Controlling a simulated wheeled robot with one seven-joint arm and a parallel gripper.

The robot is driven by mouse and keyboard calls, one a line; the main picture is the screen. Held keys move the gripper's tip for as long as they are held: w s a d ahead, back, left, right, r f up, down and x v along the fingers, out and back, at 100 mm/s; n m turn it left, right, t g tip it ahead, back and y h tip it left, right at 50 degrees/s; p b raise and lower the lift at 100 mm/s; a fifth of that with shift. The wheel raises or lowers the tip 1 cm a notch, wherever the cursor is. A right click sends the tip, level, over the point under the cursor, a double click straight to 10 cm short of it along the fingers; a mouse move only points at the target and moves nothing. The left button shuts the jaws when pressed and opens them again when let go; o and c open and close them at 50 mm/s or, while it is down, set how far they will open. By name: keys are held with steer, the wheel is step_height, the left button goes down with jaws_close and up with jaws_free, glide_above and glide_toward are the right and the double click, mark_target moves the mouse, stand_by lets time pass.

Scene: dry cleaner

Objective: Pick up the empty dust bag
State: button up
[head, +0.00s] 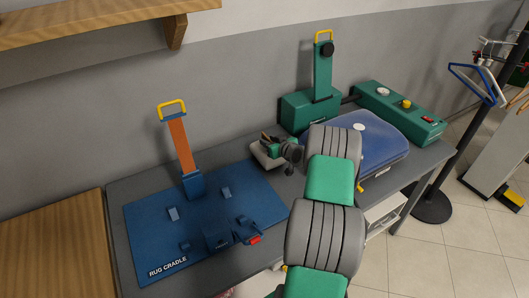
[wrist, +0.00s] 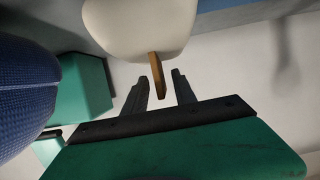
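A cream, rounded bag-like object, which I take to be the empty dust bag (wrist: 140,28), fills the top middle of the wrist view. A flat orange-brown tab (wrist: 156,75) sticks out from it towards my gripper (wrist: 160,77). The two dark fingers are apart, one on each side of the tab, with a visible gap to each. In the head view the pale bag (head: 264,158) sits on the grey table by the blue mat's back right corner. My gripper is right at it, and my wrist and arm hide part of it.
The blue rug cradle mat (head: 150,238) with an orange-faced upright (head: 181,146) lies left. A green upright device (head: 311,108) stands behind. A blue padded board (head: 372,150) and a green control box (head: 400,112) are right. A wooden shelf (head: 90,20) overhangs the upper left.

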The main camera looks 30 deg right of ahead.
mark_target(264, 138)
steer(key=p+x, duration=0.1)
steer(key=x, duration=0.3)
steer(key=shift+a+r, duration=0.1)
jaws_close()
stand_by(1.3)
